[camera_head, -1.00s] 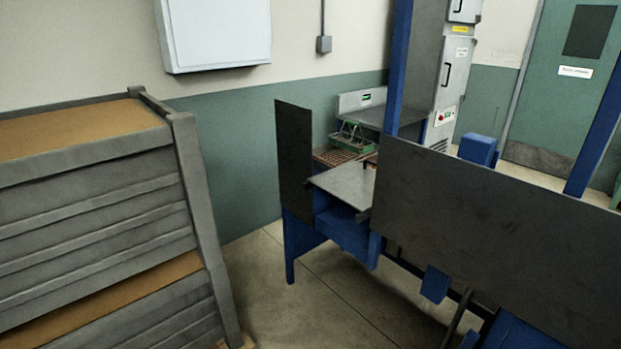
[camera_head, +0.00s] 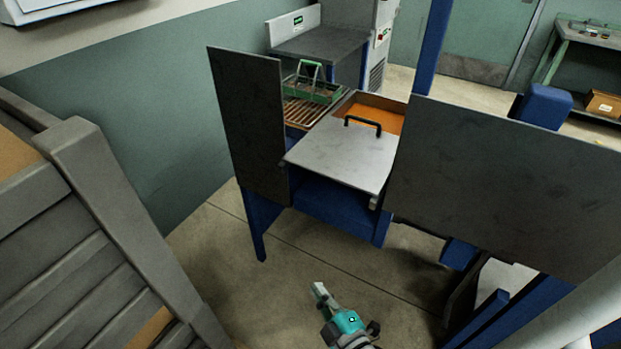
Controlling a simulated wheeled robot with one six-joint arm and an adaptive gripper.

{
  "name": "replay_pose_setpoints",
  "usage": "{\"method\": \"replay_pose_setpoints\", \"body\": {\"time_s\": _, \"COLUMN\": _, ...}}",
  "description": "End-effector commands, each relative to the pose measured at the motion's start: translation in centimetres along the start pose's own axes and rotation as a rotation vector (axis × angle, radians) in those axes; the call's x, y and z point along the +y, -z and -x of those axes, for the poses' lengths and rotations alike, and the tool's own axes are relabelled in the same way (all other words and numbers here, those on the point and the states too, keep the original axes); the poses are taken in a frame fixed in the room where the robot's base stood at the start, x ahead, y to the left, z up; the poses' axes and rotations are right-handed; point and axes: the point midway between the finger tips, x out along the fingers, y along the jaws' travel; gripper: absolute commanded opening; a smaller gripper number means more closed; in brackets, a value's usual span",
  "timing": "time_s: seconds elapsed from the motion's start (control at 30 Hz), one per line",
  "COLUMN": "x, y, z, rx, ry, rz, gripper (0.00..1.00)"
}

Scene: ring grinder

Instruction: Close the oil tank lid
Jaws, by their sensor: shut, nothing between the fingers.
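The oil tank lid (camera_head: 338,158) is a flat grey metal plate with a black bar handle (camera_head: 363,124) near its far edge. It lies over the near part of the oil tank, between two dark upright panels. The lid does not cover the far part, where orange-brown oil (camera_head: 368,113) shows. My gripper (camera_head: 318,288) is low in the picture above the floor, in front of the tank and well apart from the lid. It is shut and empty.
Dark panels (camera_head: 248,125) and (camera_head: 505,185) flank the lid. A slatted rack with a green basket (camera_head: 314,88) sits behind left. A grey slatted crate (camera_head: 75,225) stands at the left. A blue post (camera_head: 432,45) rises behind. Floor before the tank is free.

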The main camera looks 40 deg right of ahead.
Motion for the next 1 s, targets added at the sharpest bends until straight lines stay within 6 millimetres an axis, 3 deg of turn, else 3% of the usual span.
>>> {"method": "replay_pose_setpoints", "body": {"time_s": 0.03, "x": 1.0, "y": 0.0, "z": -2.1, "rx": -0.009, "ry": -0.028, "rz": 0.057, "gripper": 0.0}}
{"method": "replay_pose_setpoints", "body": {"time_s": 0.2, "x": 4.6, "y": -0.4, "z": -8.1, "rx": -0.063, "ry": -0.099, "rz": 0.27, "gripper": 0.0}}
{"method": "replay_pose_setpoints", "body": {"time_s": 0.4, "x": 8.8, "y": -0.8, "z": -13.2, "rx": -0.135, "ry": -0.157, "rz": 0.463, "gripper": 0.0}}
{"method": "replay_pose_setpoints", "body": {"time_s": 0.6, "x": 11.0, "y": -1.1, "z": -15.4, "rx": -0.177, "ry": -0.18, "rz": 0.554, "gripper": 0.0}}
{"method": "replay_pose_setpoints", "body": {"time_s": 0.77, "x": 11.5, "y": -1.2, "z": -16.4, "rx": -0.183, "ry": -0.184, "rz": 0.567, "gripper": 0.0}}
{"method": "replay_pose_setpoints", "body": {"time_s": 1.0, "x": 12.3, "y": -1.6, "z": -19.6, "rx": -0.183, "ry": -0.184, "rz": 0.566, "gripper": 0.0}}
